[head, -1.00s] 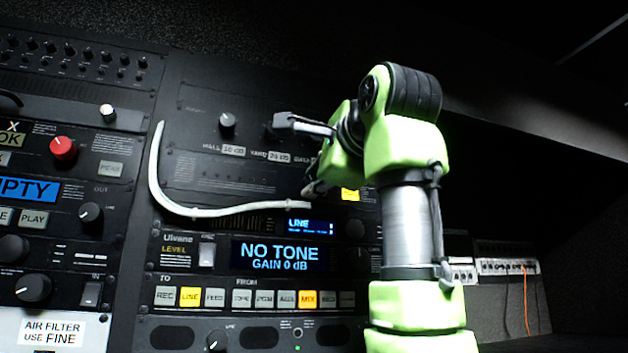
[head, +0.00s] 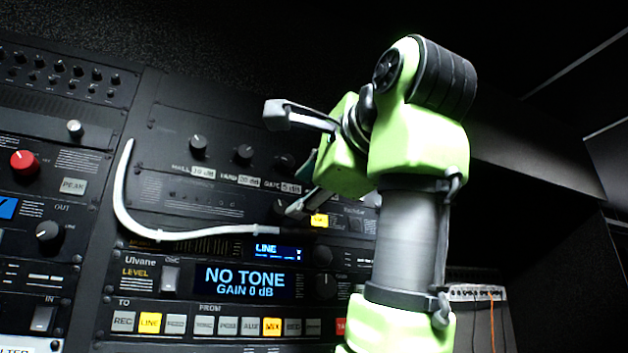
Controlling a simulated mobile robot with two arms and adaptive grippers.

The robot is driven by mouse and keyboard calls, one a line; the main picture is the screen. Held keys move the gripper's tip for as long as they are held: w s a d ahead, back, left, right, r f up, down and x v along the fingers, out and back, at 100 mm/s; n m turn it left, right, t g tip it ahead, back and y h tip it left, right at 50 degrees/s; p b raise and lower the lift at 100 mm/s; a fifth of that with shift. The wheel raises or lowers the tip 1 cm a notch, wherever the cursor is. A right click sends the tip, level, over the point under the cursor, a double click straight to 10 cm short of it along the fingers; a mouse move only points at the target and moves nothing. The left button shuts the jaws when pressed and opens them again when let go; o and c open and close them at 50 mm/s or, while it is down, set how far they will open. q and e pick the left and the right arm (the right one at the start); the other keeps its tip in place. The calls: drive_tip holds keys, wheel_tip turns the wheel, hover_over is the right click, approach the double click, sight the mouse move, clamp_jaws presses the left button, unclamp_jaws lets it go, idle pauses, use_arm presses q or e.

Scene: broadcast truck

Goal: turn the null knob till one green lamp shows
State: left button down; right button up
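My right gripper (head: 286,160) is in front of the upper rack panel. Its two fingers are spread wide with nothing between them. Behind and between the fingers is the third knob of a row, the GATE knob (head: 284,161), labelled 5 dB. The HALL knob (head: 198,147) and YARD knob (head: 243,154) stand left of it, clear of the fingers. I cannot read a null label on any knob. The display (head: 245,280) reads NO TONE, GAIN 0 dB. No lit green lamp shows. My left gripper is out of view.
A white cable (head: 135,225) curves across the panel below the knobs. Lit LINE (head: 150,323) and MIX (head: 273,326) buttons are in the lower row. A red knob (head: 24,163) is on the left rack.

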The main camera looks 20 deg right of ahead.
drive_tip(key=shift+s, duration=1.85)
drive_tip(key=shift+f, duration=0.1)
